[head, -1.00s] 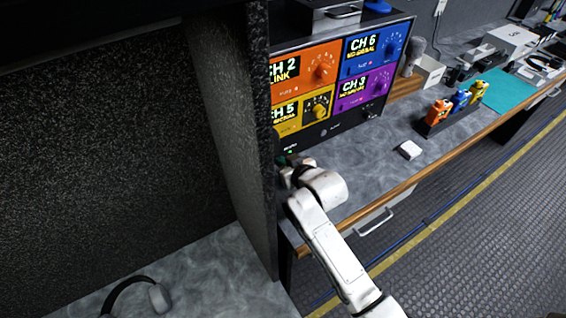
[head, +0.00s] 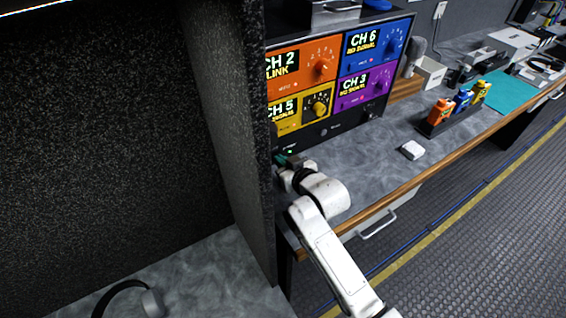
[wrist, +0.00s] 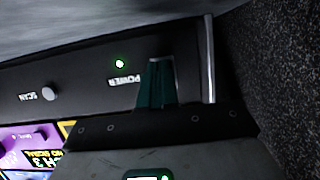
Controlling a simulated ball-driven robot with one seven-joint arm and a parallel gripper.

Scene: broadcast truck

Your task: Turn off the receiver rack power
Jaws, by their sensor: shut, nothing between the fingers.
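The receiver rack (head: 335,128) stands on the counter beside the dark partition. It has orange, blue, yellow and purple channel modules above a black bottom panel. In the wrist view the panel (wrist: 85,88), seen upside down, carries a lit green light (wrist: 119,63), the label POWER and a round SCAN button (wrist: 48,93). The green light also shows small in the head view (head: 290,151). My gripper (wrist: 158,68) is shut and empty, its dark teal fingertips at the panel beside the POWER label. The power switch is not visible; the fingers cover that spot. I cannot tell whether they touch.
A speckled dark partition (head: 228,140) stands close on the rack's left. A metal rack handle (wrist: 209,60) is beside my fingers. A small white block (head: 412,150) and a holder of coloured bottles (head: 450,118) are on the counter to the right.

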